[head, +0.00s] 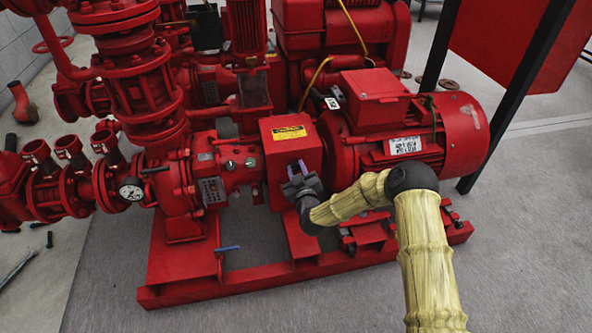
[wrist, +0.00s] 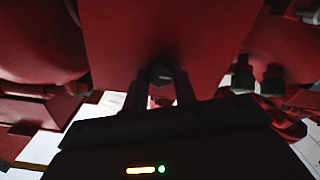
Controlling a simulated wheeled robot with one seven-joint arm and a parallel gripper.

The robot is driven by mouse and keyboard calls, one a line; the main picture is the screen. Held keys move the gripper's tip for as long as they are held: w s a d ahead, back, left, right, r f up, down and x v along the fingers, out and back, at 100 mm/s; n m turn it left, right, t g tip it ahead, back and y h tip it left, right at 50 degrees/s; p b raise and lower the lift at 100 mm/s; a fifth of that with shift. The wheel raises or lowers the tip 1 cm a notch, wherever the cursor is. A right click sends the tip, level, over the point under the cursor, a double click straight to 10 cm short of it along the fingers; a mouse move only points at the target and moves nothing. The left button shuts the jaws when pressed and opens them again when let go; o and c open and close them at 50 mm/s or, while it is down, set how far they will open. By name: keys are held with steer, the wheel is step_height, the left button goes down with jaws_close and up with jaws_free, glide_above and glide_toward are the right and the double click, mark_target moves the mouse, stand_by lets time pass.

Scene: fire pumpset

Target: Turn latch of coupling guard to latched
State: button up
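The coupling guard (head: 291,142) is a red box with a yellow label, between the pump and the motor. My gripper (head: 297,168) is at the guard's front face, below the label. In the wrist view the guard's red face (wrist: 160,35) fills the upper middle. A small dark knob-like part, apparently the latch (wrist: 160,74), sits near its lower edge. The fingers of my gripper (wrist: 161,82) are apart, one on each side of this part. Whether they touch it is unclear. The latch is not discernible in the head view, where my gripper covers that area.
The red motor (head: 450,135) stands right of the guard, and the pump (head: 180,185) with a gauge (head: 131,189) stands left. Grey floor in front is clear.

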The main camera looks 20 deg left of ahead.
steer(key=shift+m, duration=0.4)
steer(key=m+p, duration=0.1)
steer(key=m, duration=0.1)
steer(key=shift+s+d+m, duration=0.1)
steer(key=shift+m, duration=0.2)
steer(key=m+p, duration=0.1)
steer(key=m, duration=0.4)
steer(key=shift+f, duration=0.1)
steer(key=m+p, duration=0.1)
steer(key=m, duration=0.3)
steer(key=shift+d+f+m, duration=0.1)
steer(key=shift+m, duration=0.3)
steer(key=m, duration=0.4)
steer(key=shift+m, duration=0.4)
steer(key=o, duration=1)
